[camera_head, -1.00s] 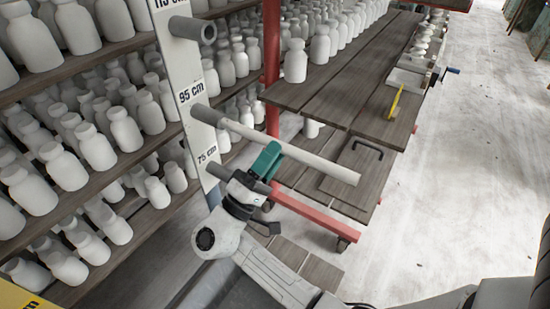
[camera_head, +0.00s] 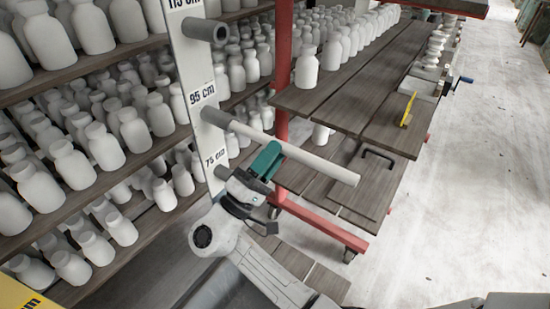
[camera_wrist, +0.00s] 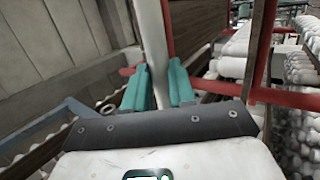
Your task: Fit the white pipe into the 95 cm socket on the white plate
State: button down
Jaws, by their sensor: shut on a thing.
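The white plate (camera_head: 188,65) stands upright at the left of centre in the head view, marked 115 cm, 95 cm and 75 cm. The grey 95 cm socket (camera_head: 215,117) sticks out of it toward the lower right. The white pipe (camera_head: 318,161) lies in line with this socket, its left end at the socket's mouth; how deep it sits inside is hidden. My gripper (camera_head: 266,160) is shut on the pipe, between its middle and the socket end. In the wrist view the pipe (camera_wrist: 151,40) runs up between the teal fingers (camera_wrist: 159,88).
The 115 cm socket (camera_head: 208,31) is above and empty. Shelves with many white bottles (camera_head: 104,145) fill the left. A wooden cart (camera_head: 345,95) with a red frame stands behind the pipe, holding bottles and a yellow tool (camera_head: 408,109). Open floor (camera_head: 470,200) lies to the right.

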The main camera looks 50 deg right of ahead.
jog(key=shift+w+a+b, duration=0.1)
jog(key=shift+w+b, duration=1.6)
jog(key=shift+w, duration=0.6)
jog(key=c, duration=0.9)
grip_release()
jog(key=shift+o, duration=0.2)
jog(key=shift+a+f, duration=0.1)
jog(key=b+v, duration=0.2)
jog(key=v, duration=0.8)
jog(key=shift+a, duration=0.25)
jog(key=shift+w+f, duration=0.15)
